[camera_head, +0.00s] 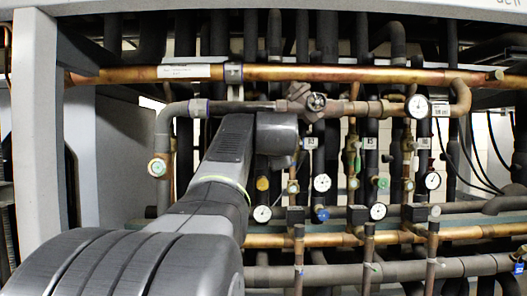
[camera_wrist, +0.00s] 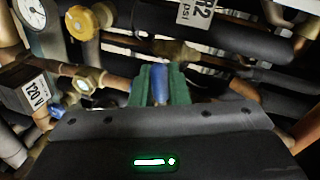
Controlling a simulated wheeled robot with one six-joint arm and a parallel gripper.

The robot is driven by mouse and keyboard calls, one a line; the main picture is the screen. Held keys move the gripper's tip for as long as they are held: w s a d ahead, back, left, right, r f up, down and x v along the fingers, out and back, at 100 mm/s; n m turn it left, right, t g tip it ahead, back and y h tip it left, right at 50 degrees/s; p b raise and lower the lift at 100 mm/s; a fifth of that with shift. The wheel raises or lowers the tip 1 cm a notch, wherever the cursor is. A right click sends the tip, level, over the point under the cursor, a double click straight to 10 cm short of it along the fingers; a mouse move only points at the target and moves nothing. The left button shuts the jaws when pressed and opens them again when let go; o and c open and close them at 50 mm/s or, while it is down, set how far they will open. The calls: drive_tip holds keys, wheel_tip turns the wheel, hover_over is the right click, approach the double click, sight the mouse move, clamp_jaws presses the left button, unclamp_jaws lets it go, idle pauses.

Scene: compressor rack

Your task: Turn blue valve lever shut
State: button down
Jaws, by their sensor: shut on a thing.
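In the wrist view, the blue valve lever (camera_wrist: 159,84) stands between the two green fingers of my gripper (camera_wrist: 160,72). The fingers are shut on it, one on each side. The lever points toward the camera, and its far end and valve body are partly hidden by the fingers. In the head view my arm covers the middle left of the rack, and my gripper and the lever are hidden behind it.
In the wrist view, a yellow knob (camera_wrist: 82,22), a gauge (camera_wrist: 33,12) and a "120 V" box (camera_wrist: 35,92) are close on the left. A dark insulated pipe (camera_wrist: 235,38) crosses above. In the head view, a copper pipe (camera_head: 350,75) spans the rack among several gauges.

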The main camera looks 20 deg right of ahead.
drive_tip(key=c, duration=1.5)
unclamp_jaws()
drive_tip(key=shift+o, duration=0.2)
drive_tip(key=shift+s, duration=0.1)
drive_tip(key=b+v, duration=0.3)
drive_tip(key=v, duration=1)
drive_tip(key=shift+s, duration=0.35)
drive_tip(key=shift+a+r, duration=0.1)
drive_tip(key=shift+a, duration=0.05)
